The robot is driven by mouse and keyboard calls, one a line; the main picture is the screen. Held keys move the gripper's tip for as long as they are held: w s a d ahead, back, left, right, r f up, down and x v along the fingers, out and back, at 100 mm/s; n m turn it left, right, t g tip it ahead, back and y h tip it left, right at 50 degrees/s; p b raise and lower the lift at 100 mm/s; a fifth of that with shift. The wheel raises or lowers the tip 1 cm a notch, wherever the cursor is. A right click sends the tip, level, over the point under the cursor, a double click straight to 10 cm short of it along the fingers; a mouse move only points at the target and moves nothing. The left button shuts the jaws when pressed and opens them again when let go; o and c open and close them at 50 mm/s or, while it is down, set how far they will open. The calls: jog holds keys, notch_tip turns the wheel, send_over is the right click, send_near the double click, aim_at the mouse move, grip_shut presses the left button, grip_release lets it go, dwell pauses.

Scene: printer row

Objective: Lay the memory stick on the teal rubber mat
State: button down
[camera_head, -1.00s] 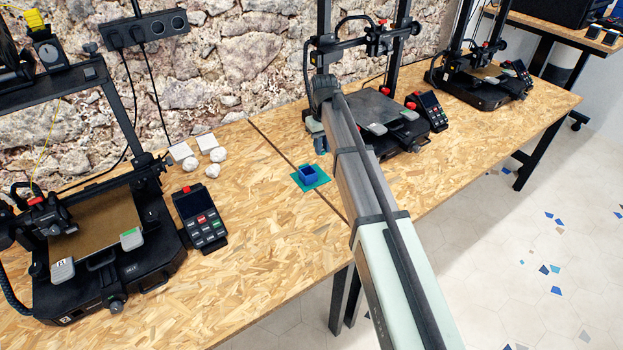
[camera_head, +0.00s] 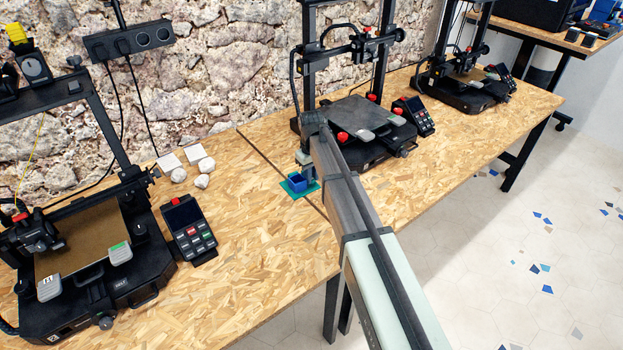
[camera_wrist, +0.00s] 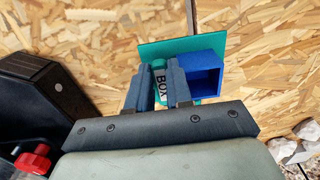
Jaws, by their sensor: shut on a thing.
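The teal rubber mat (camera_head: 287,187) lies flat on the wooden bench; it also shows in the wrist view (camera_wrist: 180,48). An open blue box (camera_head: 297,180) stands on it, seen in the wrist view (camera_wrist: 205,75) right beside the right finger. My gripper (camera_wrist: 163,90) is over the mat, left of the box in the wrist view, shut on the memory stick (camera_wrist: 159,76), a green piece with dark lettering between the fingers. The fingers hide part of the stick, and I cannot tell whether it touches the mat.
A black printer (camera_head: 355,125) stands close behind my arm; its dark body and red knob (camera_wrist: 35,160) show in the wrist view. Another printer (camera_head: 95,260) and its keypad (camera_head: 188,228) are at the left. White blocks and lumps (camera_head: 190,165) lie near the wall. Bench in front is clear.

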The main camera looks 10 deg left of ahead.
jog(key=shift+f, duration=0.85)
jog(key=shift+f, duration=0.1)
jog(key=c, duration=1.3)
grip_release()
notch_tip(320, 180, up, 12)
jog(key=shift+r, duration=0.15)
jog(key=shift+d, duration=0.1)
